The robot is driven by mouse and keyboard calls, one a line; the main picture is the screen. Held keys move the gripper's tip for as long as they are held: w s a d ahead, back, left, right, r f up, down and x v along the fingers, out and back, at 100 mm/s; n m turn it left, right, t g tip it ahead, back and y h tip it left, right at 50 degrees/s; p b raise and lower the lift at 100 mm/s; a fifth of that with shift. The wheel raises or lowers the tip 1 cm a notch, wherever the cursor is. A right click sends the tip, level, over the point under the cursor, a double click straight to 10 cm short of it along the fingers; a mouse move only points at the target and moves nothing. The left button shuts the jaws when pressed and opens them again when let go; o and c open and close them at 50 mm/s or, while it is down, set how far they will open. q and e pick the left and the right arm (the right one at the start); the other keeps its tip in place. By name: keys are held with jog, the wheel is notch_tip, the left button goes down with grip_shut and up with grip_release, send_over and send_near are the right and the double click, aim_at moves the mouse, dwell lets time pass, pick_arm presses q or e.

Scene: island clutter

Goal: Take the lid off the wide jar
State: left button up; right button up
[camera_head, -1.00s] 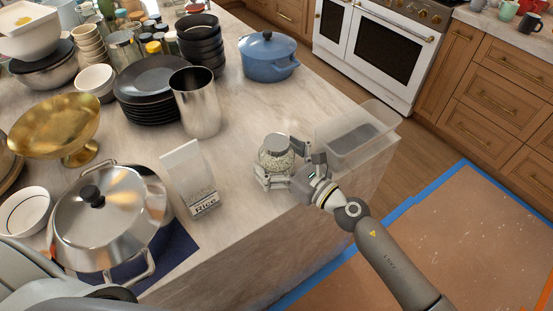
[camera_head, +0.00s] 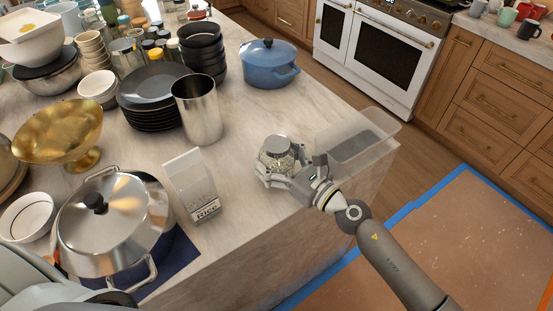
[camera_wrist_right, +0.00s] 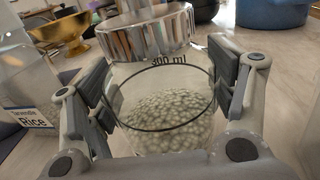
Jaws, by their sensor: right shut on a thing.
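The wide jar (camera_head: 273,163) is clear glass with small pale grains inside and stands on the island's counter near its right edge. Its grey metal lid (camera_head: 275,146) sits on top. In the right wrist view the jar body (camera_wrist_right: 165,125) shows with its contents and a "300 ml" mark, and the ribbed shiny lid (camera_wrist_right: 145,35) is above it. My right gripper (camera_head: 281,171) is shut on the jar's glass body, below the lid. Its fingers (camera_wrist_right: 158,92) stand at either side of the glass. My left gripper is not in view.
A clear plastic bin (camera_head: 355,140) lies just right of the jar, at the counter edge. A Rice carton (camera_head: 191,185) and a steel pot (camera_head: 115,225) stand to the left. A steel cup (camera_head: 199,110) and a blue pot (camera_head: 268,65) are farther back.

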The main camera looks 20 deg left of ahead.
notch_tip(320, 180, up, 26)
jog(key=p, duration=1.4)
jog(key=shift+r, duration=0.1)
jog(key=o, duration=0.6)
jog(key=c, duration=0.9)
